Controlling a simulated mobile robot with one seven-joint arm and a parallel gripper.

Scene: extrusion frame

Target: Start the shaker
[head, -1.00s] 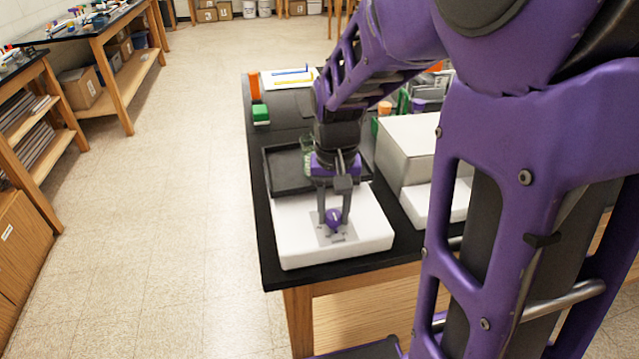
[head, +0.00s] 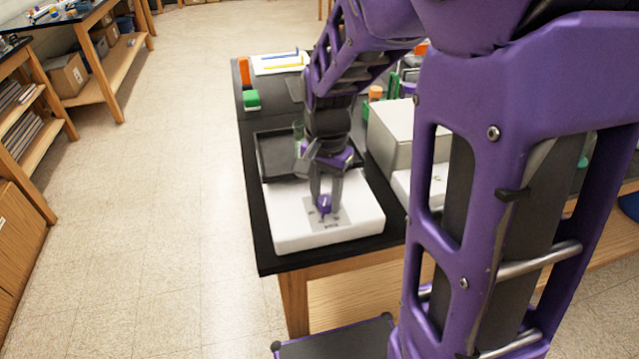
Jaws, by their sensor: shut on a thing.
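The shaker (head: 355,228) is a white box at the near left corner of the black bench, with a dark tray platform (head: 262,160) behind its front part. A grey panel on its sloped top carries a purple knob (head: 324,203). My gripper (head: 325,199) points down over the panel, its two fingers shut on the purple knob. The fingers hide part of the knob.
A grey and white box-shaped device (head: 395,135) stands just right of the shaker. A green block (head: 251,99), an orange item (head: 244,72) and a white sheet with pens (head: 280,62) lie farther back. The floor left of the bench is clear.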

